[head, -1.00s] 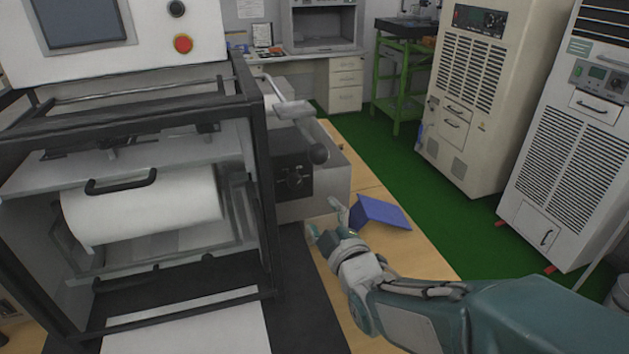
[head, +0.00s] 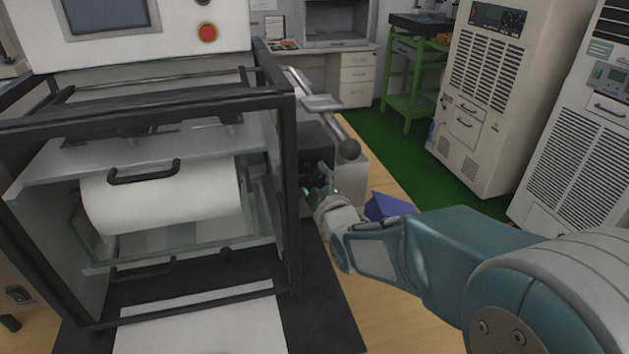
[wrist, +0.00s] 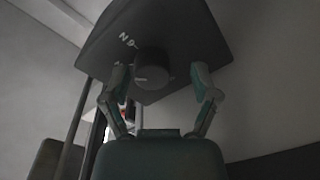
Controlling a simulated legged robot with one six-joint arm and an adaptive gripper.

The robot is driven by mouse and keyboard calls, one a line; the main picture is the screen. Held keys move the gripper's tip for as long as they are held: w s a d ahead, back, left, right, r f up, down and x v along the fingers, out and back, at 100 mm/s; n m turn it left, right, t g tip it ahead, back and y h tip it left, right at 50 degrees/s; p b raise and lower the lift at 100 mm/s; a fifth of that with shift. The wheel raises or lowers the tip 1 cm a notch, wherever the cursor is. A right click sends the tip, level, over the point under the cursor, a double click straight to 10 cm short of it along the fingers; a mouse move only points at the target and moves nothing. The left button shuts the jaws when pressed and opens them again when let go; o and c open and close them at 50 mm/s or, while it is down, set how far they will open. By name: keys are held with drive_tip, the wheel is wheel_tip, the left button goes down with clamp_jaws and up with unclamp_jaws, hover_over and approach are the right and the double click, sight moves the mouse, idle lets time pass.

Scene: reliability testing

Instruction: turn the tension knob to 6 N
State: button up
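The tension knob (wrist: 152,66) is a round dark knob on a dark panel (wrist: 190,30) in the wrist view. A white label (wrist: 127,40) beside it appears upside down and seems to read 6 N. A small light mark shows on the knob's near edge; where it points is hard to tell. My gripper (wrist: 159,84) is open, with one finger left of the knob and one right of it, apart from it. In the head view my gripper (head: 319,188) is at the dark unit (head: 316,140) on the bench, right of the framed machine; the knob is not discernible there.
The black-framed machine (head: 288,190) with a white roll (head: 165,200) stands close on the left. A blue angled object (head: 388,206) sits on the wooden bench (head: 385,182), partly behind my arm.

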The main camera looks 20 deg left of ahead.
drive_tip(key=c, duration=0.5)
drive_tip(key=shift+d+r, duration=0.1)
drive_tip(key=shift+d, duration=0.15)
drive_tip(key=c, duration=0.5)
drive_tip(key=shift+d, duration=0.2)
clamp_jaws()
drive_tip(key=shift+f+m, duration=0.2)
drive_tip(key=shift+m, duration=0.1)
drive_tip(key=m, duration=0.2)
drive_tip(key=shift+f+m, duration=0.1)
drive_tip(key=shift+m, duration=0.3)
drive_tip(key=m, duration=0.5)
drive_tip(key=shift+s, duration=0.1)
